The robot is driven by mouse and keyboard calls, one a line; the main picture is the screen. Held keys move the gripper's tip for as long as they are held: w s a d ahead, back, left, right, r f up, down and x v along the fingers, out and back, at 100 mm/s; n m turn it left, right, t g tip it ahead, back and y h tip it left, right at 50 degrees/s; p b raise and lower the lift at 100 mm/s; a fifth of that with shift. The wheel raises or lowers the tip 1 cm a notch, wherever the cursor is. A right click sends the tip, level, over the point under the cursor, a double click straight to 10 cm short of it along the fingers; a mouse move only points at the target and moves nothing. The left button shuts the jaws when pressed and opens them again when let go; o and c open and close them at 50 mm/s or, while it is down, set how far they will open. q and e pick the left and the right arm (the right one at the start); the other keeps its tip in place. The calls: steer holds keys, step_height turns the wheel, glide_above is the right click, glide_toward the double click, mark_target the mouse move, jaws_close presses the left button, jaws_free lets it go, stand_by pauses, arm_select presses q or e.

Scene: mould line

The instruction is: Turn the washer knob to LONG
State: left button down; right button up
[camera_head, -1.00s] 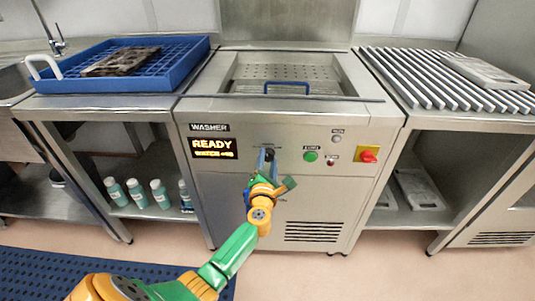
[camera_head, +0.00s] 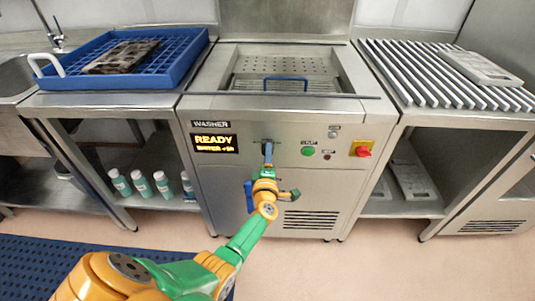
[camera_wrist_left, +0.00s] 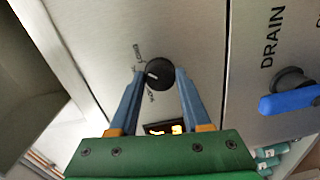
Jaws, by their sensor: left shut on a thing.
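The washer (camera_head: 215,175) stands in the middle of the head view, with a lit display (camera_head: 215,143) that reads READY. In the head view the fingers and wrist mostly hide the knob. My right gripper is in neither view.
A green button (camera_head: 308,151) and a red switch (camera_head: 363,151) on yellow sit right of the knob. A blue DRAIN handle (camera_wrist_left: 290,100) is near the gripper. A blue rack (camera_head: 180,70) stands on the left counter, and several bottles (camera_head: 141,184) below it.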

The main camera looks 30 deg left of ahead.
arm_select(q)
steer(key=shift+m, duration=0.9)
steer(key=shift+c, duration=1.8)
jaws_free()
steer(key=p+v, duration=0.3)
steer(key=v, duration=0.4)
steer(key=shift+f, duration=0.1)
